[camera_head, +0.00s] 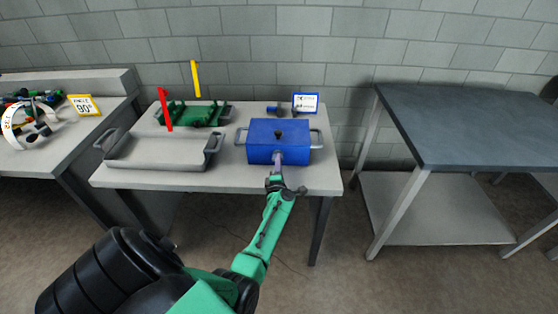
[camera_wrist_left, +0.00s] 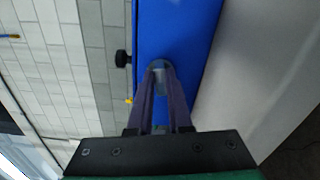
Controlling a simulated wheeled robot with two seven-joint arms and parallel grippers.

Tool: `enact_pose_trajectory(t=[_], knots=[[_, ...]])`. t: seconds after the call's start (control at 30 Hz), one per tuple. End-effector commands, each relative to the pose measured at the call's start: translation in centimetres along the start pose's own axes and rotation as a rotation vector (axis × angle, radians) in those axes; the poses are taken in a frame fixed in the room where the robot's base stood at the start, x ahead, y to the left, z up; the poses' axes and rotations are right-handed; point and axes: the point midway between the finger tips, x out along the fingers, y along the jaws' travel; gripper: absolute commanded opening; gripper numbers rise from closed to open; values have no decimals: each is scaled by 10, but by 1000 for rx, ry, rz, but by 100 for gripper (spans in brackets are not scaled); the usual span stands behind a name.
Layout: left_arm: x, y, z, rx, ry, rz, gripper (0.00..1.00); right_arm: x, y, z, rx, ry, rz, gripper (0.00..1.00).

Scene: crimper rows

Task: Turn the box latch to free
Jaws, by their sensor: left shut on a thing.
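A blue box (camera_head: 262,133) with grey handles on its left and right sides and a dark knob on top stands at the right of the light table. My left gripper (camera_head: 277,178) is at the front face of the box. In the left wrist view the left gripper (camera_wrist_left: 160,88) has its two fingers shut on a small grey latch (camera_wrist_left: 161,74) on the blue box (camera_wrist_left: 188,32). The fingers hide part of the latch, so its exact angle is unclear. The right gripper is in neither view.
A grey tray (camera_head: 150,153) lies left of the box, with a green tray (camera_head: 190,116) behind it. A red post (camera_head: 164,108) and a yellow post (camera_head: 196,80) stand near them. A small sign (camera_head: 305,103) stands behind the box. A dark-topped table (camera_head: 470,125) stands to the right.

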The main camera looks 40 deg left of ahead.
Motion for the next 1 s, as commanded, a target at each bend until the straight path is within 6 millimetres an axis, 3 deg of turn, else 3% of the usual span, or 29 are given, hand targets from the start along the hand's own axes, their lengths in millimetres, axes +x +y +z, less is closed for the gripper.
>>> enact_pose_trajectory(t=[0.4,0.9,0.93,1.0], knots=[[1,1,-2,189,5,3,0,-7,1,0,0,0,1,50],[1,1,-2,210,5,5,0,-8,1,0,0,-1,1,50],[1,1,-2,210,5,5,21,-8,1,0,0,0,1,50],[1,1,-2,209,5,4,48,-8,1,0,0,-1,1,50]])
